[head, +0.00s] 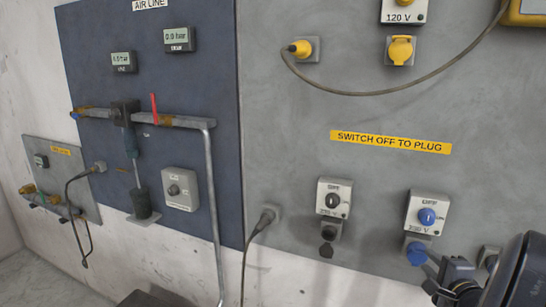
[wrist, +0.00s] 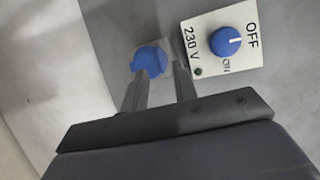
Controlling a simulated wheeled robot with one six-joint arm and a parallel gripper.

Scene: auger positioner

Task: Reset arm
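My gripper (head: 430,272) is at the lower right of the head view, just below and right of a blue socket cover (head: 416,252). In the wrist view, my gripper's two fingers (wrist: 162,75) stand apart, with the blue socket cover (wrist: 149,62) at their tips. Whether they touch it I cannot tell. The blue rotary switch (wrist: 226,41) is right of the fingers on a white 230 V plate; it also shows in the head view (head: 427,216). Its pointer lies along the OFF–ON line.
A black-knobbed switch (head: 333,200) with a dark socket is to the left. A cable plug (head: 266,216) hangs its cord down the wall. A blue air-line panel (head: 150,60) with a grey pipe (head: 211,190) and a red lever (head: 154,108) is further left. A yellow plug (head: 300,49) and its cable are above.

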